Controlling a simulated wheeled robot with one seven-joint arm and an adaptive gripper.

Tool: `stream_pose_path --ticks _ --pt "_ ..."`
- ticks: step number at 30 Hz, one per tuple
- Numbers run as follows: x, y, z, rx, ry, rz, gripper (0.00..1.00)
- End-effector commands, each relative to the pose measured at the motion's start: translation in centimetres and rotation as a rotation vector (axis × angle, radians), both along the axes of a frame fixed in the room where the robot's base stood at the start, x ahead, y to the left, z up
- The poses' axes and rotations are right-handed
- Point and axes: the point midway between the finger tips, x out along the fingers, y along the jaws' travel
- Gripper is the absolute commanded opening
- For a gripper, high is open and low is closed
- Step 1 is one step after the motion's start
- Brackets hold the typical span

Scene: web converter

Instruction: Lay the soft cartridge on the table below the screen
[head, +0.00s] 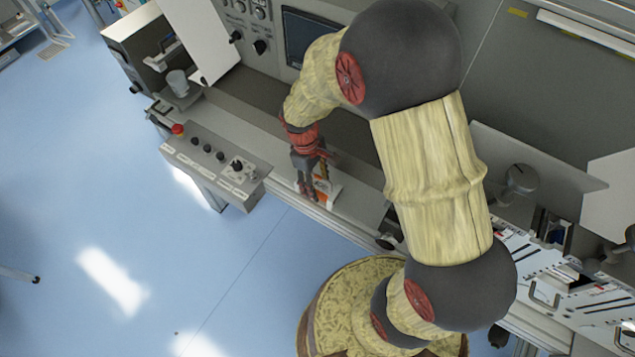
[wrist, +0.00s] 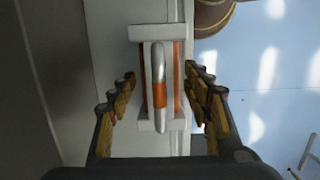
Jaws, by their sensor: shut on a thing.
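The soft cartridge (head: 322,189) is white with orange. In the wrist view the cartridge (wrist: 159,95) shows a pale rounded bar with an orange band, lying lengthwise between white end pieces. My gripper (head: 313,172) points down at it over the grey table ledge (head: 352,208), below and a little right of the dark screen (head: 307,32). In the wrist view the fingers of my gripper (wrist: 160,76) stand on both sides of the cartridge, shut on it. I cannot tell whether its underside touches the ledge. My arm hides part of the panel beside the screen.
A control box (head: 213,164) with knobs and a red button (head: 178,129) stands left of my gripper at the ledge. A grey cup (head: 178,84) sits farther left. A round grey knob (head: 521,179) and a white panel are at right. Blue floor (head: 150,220) lies open in front.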

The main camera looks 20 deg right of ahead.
Motion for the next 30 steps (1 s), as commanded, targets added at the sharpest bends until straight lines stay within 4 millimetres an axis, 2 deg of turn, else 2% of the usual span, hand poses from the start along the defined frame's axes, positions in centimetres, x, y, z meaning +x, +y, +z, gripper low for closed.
stream_pose_path --ticks 2,3,12,22,26,30 --pt "0.0 0.0 -0.2 0.0 0.0 0.0 0.02" --pt "0.0 0.0 -0.3 -0.001 0.001 0.0 0.5" --pt "0.0 0.0 -0.2 0.0 0.0 0.0 0.68" --pt "0.0 0.0 0.0 0.0 0.0 0.0 0.68" --pt "0.2 0.1 1.1 0.0 -0.002 0.0 0.68" --pt "0.6 0.4 3.7 0.0 -0.004 0.0 0.68"
